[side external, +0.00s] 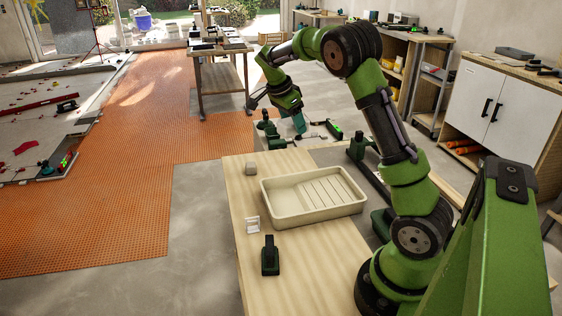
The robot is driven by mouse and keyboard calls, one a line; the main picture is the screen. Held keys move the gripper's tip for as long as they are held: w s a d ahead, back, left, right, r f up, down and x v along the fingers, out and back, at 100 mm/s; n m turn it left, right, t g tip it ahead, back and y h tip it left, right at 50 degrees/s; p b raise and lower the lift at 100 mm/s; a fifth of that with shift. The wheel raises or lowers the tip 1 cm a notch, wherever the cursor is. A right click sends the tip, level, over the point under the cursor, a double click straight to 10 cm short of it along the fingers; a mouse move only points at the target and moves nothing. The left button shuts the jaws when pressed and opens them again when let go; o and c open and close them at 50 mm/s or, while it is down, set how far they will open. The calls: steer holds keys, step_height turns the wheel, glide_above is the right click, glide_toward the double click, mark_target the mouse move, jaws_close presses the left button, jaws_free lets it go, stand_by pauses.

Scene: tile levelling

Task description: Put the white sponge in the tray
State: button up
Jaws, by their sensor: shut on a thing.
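The cream tray (270,204) sits on the light wooden table, with slanted ribs on part of its floor. My gripper (298,120) is beyond the tray's far side, above a lower grey surface. It is shut on a small teal thing (299,123), whose shape is hard to make out at this size. A small white piece (252,225) stands on the table left of the tray. A small grey-beige block (251,168) lies near the table's far left corner. I cannot tell whether either of these is the white sponge. No sponge shows inside the tray.
A dark green handled tool (270,256) stands on the table in front of the tray. Green and black tools (333,129) lie on the grey surface behind. The table's wood (300,270) is bare near the front.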

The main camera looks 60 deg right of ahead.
steer(key=s+a+f+m, duration=0.1)
steer(key=s+a+f, duration=0.2)
steer(key=s+a, duration=0.35)
steer(key=s+a+f+m+g, duration=0.1)
steer(key=s+a+f, duration=0.25)
steer(key=s, duration=0.55)
steer(key=s+a+f+m, duration=0.1)
steer(key=s+a+f, duration=0.1)
steer(key=s+a, duration=0.5)
glide_above(317, 197)
steer(key=w+a, duration=0.1)
steer(key=shift+a+f+m+y, duration=0.1)
steer(key=shift+f+m+y, duration=0.25)
steer(key=shift+f, duration=0.5)
steer(key=shift+w+f, duration=0.2)
steer(key=shift+f, duration=1.55)
steer(key=shift+f, duration=0.15)
steer(key=shift+f, duration=0.25)
steer(key=o, duration=1)
